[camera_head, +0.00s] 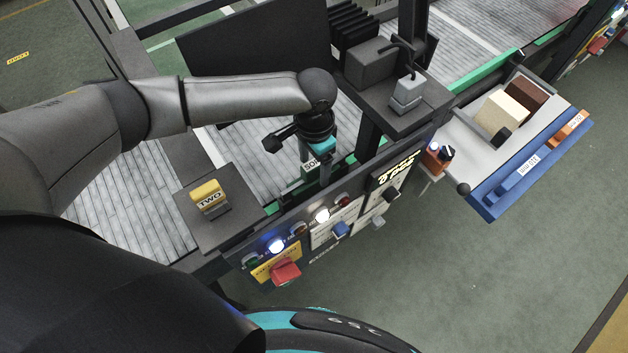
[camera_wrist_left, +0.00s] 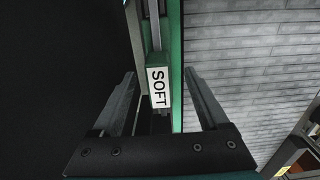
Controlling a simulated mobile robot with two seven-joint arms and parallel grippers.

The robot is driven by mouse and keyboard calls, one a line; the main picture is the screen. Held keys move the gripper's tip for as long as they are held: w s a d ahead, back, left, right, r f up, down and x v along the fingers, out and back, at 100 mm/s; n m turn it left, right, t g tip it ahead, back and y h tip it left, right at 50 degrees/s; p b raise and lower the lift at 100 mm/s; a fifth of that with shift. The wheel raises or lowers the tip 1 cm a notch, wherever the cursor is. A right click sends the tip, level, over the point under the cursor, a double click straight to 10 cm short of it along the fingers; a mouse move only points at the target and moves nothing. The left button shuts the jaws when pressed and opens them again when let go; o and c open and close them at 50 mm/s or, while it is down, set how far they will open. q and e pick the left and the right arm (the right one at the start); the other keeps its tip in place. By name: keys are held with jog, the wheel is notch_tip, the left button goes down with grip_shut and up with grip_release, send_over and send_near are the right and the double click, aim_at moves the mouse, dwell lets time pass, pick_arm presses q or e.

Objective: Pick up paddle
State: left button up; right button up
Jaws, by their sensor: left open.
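No thing is plainly marked as a paddle. A small dark green block with a white SOFT label (camera_wrist_left: 158,88) shows in the left wrist view, hanging at the end of a thin grey bar. Its label also shows in part in the head view (camera_head: 309,166), at the inner edge of the conveyor. My left gripper (camera_head: 316,163) is above the conveyor edge, pointing down at this block. In the left wrist view its open fingers (camera_wrist_left: 160,78) stand on either side of the block, with gaps visible. My right gripper is not in view.
A control panel (camera_head: 322,236) with lit lamps and switches runs along the conveyor (camera_head: 125,205). A yellow TWO block (camera_head: 208,197) sits on a dark plate. A grey block device (camera_head: 407,93) is on a dark stand. A tray (camera_head: 452,140) with cream and brown blocks is at right.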

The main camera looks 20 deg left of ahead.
pick_arm(q)
jog(key=shift+f, duration=1.3)
grip_shut()
jog(key=shift+r, duration=0.1)
